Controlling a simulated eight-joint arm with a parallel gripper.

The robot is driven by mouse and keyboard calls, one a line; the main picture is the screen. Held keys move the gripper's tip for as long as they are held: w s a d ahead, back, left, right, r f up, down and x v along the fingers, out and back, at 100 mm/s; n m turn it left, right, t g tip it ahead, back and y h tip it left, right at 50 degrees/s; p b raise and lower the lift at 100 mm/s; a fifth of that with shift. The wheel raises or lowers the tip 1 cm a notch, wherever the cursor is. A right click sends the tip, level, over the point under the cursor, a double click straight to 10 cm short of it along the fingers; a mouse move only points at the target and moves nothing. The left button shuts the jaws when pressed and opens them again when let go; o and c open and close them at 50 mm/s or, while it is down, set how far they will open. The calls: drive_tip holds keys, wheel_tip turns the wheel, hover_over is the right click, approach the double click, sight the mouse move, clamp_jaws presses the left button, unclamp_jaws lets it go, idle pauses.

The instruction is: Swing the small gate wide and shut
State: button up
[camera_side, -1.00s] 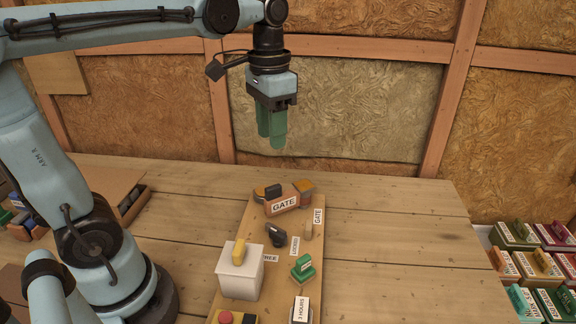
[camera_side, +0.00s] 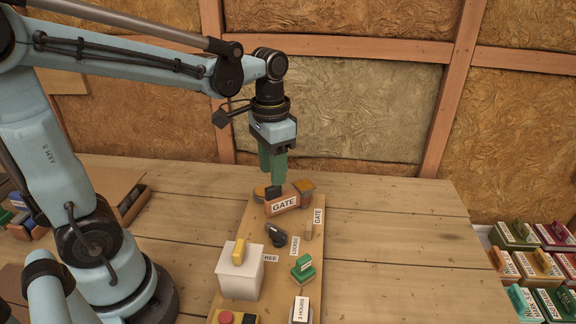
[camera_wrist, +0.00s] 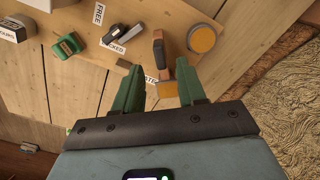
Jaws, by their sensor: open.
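The small gate (camera_side: 284,203) is a short reddish-brown bar with a white GATE label, near the far end of a wooden board (camera_side: 262,222).
The board also carries a dark lever (camera_side: 276,235), a white box with a yellow handle (camera_side: 240,270), a green-handled piece (camera_side: 303,268) and a small tan peg (camera_side: 308,231). Colourful boxes (camera_side: 535,260) fill a tray at right. The table between is clear.

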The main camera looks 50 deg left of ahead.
sight(289, 195)
drive_tip(key=shift+f, duration=2)
clamp_jaws()
